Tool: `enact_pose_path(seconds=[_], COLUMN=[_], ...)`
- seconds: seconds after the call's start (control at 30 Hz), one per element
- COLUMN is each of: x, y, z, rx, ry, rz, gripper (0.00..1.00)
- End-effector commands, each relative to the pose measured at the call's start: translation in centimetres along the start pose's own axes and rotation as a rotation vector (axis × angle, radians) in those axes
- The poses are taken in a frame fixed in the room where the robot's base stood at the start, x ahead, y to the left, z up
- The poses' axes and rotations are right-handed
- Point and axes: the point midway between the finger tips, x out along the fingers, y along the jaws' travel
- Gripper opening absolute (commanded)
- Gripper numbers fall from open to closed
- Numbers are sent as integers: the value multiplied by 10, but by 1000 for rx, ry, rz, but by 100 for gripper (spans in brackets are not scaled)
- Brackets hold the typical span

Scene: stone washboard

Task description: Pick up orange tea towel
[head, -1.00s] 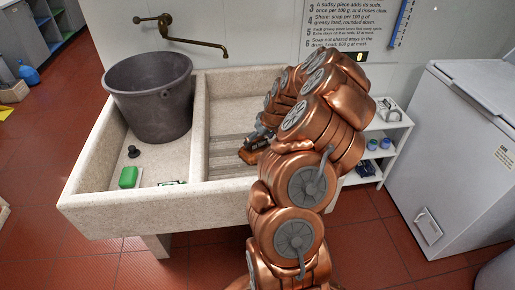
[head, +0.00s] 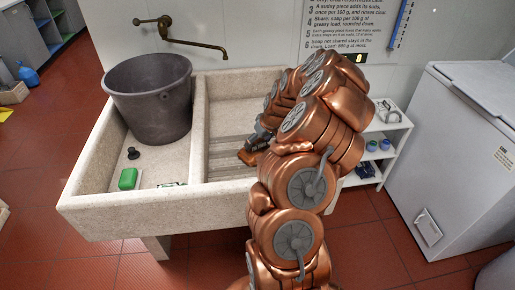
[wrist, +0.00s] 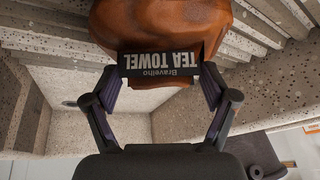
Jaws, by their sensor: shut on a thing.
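The orange tea towel (wrist: 165,30) is a bundled orange-brown cloth with a black label reading "Bravelho TEA TOWEL", upside down in the wrist view. My gripper (wrist: 160,72) has its two fingers closed on the labelled end, one at each side of the label. In the head view the towel (head: 247,157) shows as a small orange patch in the right basin of the stone sink (head: 222,95), by the ribbed washboard part. My arm hides most of the gripper there. I cannot tell whether the towel touches the ribs.
A dark bucket (head: 150,100) stands in the left basin, with a green block (head: 128,179) and a black plug (head: 133,153) in front. A brass tap (head: 180,32) juts from the wall. A white shelf (head: 380,150) and a white chest freezer (head: 460,150) stand at right.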

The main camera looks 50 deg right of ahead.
Motion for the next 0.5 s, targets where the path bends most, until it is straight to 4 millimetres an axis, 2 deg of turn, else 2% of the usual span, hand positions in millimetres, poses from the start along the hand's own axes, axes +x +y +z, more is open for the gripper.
enact_pose_path(seconds=[0.27,0.5], x=[-15,-54], y=[-1,-5], z=[-7,-24], rx=[-2,-1], ry=[3,5], rz=[2,2], gripper=[33,33])
